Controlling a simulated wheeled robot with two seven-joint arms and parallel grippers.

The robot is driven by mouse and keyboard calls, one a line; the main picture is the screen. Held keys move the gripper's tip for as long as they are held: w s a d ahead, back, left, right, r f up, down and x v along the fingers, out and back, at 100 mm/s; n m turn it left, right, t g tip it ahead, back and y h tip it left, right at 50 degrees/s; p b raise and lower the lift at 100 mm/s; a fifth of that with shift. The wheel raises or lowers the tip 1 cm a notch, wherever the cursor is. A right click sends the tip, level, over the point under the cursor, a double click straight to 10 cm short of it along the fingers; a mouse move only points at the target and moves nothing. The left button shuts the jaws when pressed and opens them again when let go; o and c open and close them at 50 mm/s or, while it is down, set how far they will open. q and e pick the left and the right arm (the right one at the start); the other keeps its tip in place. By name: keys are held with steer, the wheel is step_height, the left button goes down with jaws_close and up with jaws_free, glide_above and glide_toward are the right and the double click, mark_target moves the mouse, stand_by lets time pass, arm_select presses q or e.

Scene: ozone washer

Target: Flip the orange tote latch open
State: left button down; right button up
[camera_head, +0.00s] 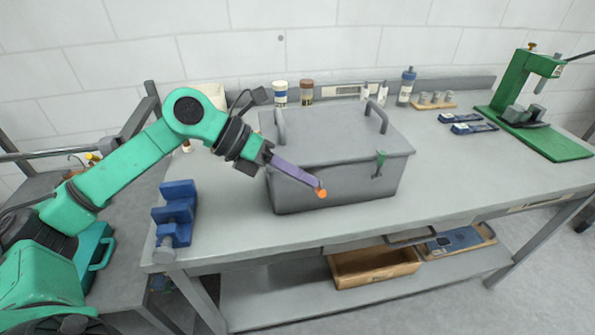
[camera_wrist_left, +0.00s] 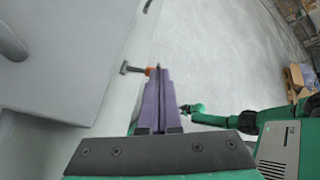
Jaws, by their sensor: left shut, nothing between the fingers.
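The grey tote (camera_head: 300,195) stands on the workbench with its lid (camera_head: 340,135) down. The orange latch (camera_head: 321,193) is on the left part of the tote's front. It shows as a small orange piece (camera_wrist_left: 149,71) in the left wrist view, beside a short dark grey bar. My left gripper (camera_head: 318,187) has long purple fingers, shut and empty. Its tips (camera_wrist_left: 160,70) are right at the orange latch and partly hide it; whether they touch cannot be told. My right gripper cannot be made out clearly.
A blue stepped block (camera_head: 176,213) stands at the bench's left front corner. Jars (camera_head: 280,94) and a bottle (camera_head: 407,85) stand behind the tote. A green press (camera_head: 535,115) is at the far right.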

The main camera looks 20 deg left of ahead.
arm_select(q)
steer(key=shift+w+a+f+p, duration=0.25)
steer(key=shift+w+a, duration=0.25)
steer(key=shift+w, duration=0.3)
arm_select(e)
steer(key=shift+w+r, duration=0.1)
steer(key=shift+r, duration=0.3)
arm_select(q)
steer(key=shift+r, duration=0.15)
arm_select(e)
steer(key=shift+a, duration=0.1)
